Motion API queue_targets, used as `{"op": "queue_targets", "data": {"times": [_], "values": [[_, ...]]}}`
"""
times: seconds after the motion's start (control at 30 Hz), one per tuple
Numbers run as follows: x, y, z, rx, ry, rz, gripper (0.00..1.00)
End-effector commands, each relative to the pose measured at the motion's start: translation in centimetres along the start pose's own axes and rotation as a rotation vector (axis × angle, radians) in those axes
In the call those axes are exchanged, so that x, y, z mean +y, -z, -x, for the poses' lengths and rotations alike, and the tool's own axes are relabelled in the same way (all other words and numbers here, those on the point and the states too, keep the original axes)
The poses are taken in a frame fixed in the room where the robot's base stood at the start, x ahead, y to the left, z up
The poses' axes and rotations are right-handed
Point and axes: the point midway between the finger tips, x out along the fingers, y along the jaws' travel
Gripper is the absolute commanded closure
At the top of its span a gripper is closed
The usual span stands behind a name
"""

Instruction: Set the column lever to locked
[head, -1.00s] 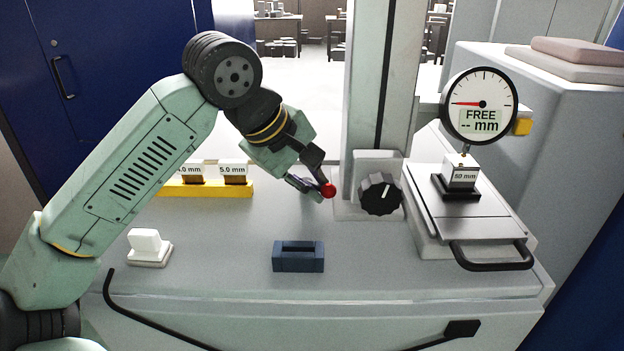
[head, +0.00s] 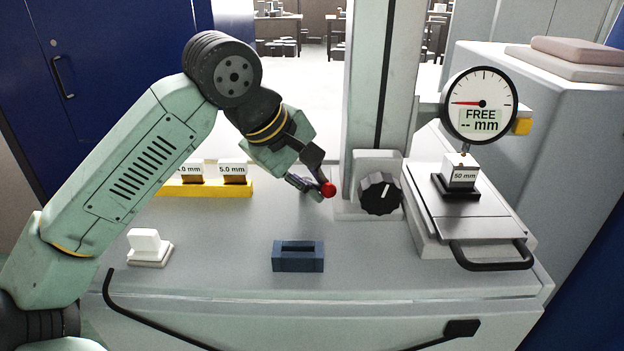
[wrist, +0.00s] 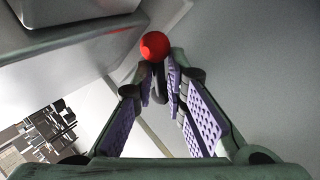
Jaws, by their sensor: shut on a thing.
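The column lever ends in a red ball (head: 328,190), just left of the column's base. My gripper (head: 309,184) is at the lever, with its fingertips beside the ball. In the wrist view the red ball (wrist: 154,46) shows just past the fingertips, and my gripper (wrist: 160,84) is shut on the dark rod below the ball. The column (head: 382,90) stands upright behind the black ribbed knob (head: 379,193). The dial (head: 479,105) on the right reads "FREE" and "-- mm". The lever's far end is hidden.
A blue slotted block (head: 298,257), a white block (head: 148,246) and a yellow rack (head: 205,188) stand on the bench. The bench front is mostly clear.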

Motion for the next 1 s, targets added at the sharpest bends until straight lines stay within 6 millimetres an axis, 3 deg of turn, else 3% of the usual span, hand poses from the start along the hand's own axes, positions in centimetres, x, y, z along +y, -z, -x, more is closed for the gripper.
{"op": "queue_targets", "data": {"times": [0.57, 0.6, 1.0], "values": [[0.1, 0.1, 0.2, 0.002, -0.005, 0.004, 1.0], [0.1, 0.1, 0.2, 0.002, -0.005, 0.004, 0.85], [0.03, 0.03, 0.06, 0.001, -0.001, 0.001, 0.6]]}}
